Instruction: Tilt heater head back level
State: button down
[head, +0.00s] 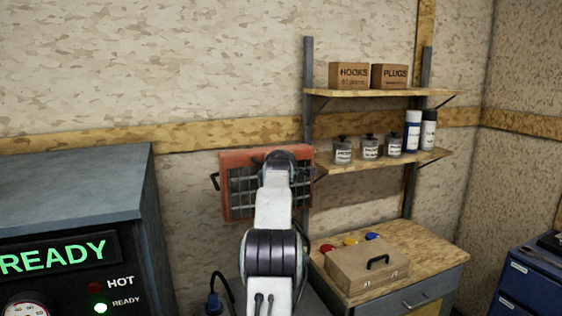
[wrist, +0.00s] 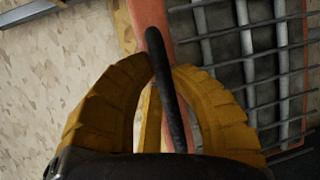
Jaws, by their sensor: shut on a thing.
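The heater head (head: 238,158) is an orange-red frame with a dark wire grille, in the middle of the head view in front of the back wall. Its grille side faces me and its top edge slopes slightly up to the right. A black handle sticks out at its left side. My gripper (wrist: 166,72) has yellow ribbed fingers closed around a black bar handle (wrist: 158,45) beside the heater's orange edge. The grille fills the right of the wrist view. In the head view my arm hides part of the heater and the grip itself.
A grey cabinet (head: 75,190) with a lit READY panel stands at the left. A shelf rack (head: 385,94) with boxes, jars and cans is at the back right. Below it, a workbench (head: 425,250) bears a wooden case (head: 350,270). Blue drawers (head: 525,275) stand far right.

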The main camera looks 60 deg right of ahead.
jog(key=shift+w, duration=0.1)
jog(key=c, duration=1.4)
grip_release()
jog(key=shift+w+a, duration=0.1)
jog(key=shift+a, duration=0.05)
jog(key=o, duration=0.3)
jog(key=shift+s, duration=0.2)
jog(key=shift+v, duration=5.9)
